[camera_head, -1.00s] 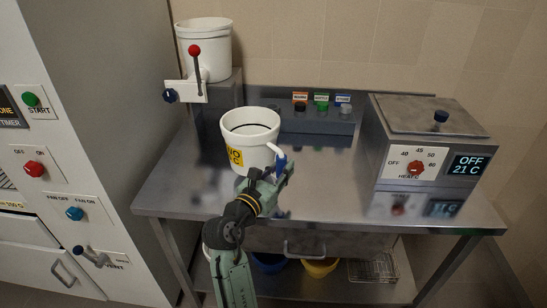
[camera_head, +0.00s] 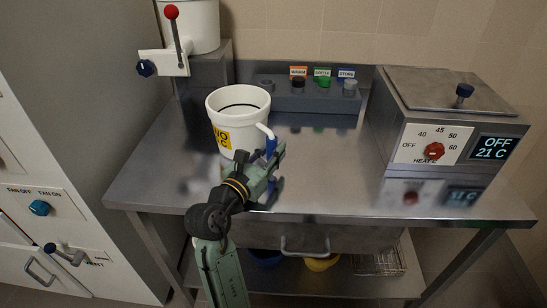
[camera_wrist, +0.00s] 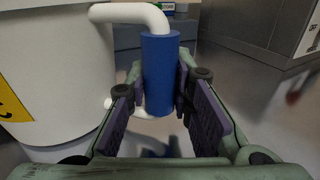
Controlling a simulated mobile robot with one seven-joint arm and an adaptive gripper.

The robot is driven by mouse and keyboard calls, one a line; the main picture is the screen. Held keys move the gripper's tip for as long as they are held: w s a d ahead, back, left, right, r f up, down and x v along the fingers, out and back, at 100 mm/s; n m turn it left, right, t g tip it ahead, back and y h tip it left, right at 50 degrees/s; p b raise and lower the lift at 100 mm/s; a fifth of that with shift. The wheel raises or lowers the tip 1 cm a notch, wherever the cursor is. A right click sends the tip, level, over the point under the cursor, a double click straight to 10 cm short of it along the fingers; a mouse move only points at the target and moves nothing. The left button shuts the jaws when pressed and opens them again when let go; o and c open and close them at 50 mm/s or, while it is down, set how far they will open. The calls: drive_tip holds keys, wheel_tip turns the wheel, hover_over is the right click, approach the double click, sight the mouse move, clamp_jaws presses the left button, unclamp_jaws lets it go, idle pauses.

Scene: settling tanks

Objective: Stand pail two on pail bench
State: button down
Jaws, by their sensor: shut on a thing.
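Pail two (camera_head: 238,122) is a white pail with a yellow label, partly readable as "NO", and a side handle with a blue grip (camera_wrist: 159,75). My gripper (camera_head: 270,160) is shut on the blue grip, at the pail's right side. In the wrist view my two fingers (camera_wrist: 160,92) stand on either side of the grip, and the pail's white wall (camera_wrist: 55,65) fills the left. The pail is upright over the steel bench (camera_head: 330,180), left of its middle. I cannot tell whether its base touches the top.
A white vessel (camera_head: 203,25) with a red-knobbed lever stands at the back left. A steel heater box (camera_head: 445,120) reading 21 C stands at the right. The bench middle is clear. Bowls (camera_head: 322,263) sit below.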

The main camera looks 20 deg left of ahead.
drive_tip(key=shift+r, duration=0.1)
drive_tip(key=c, duration=1.4)
unclamp_jaws()
drive_tip(key=shift+s, duration=0.1)
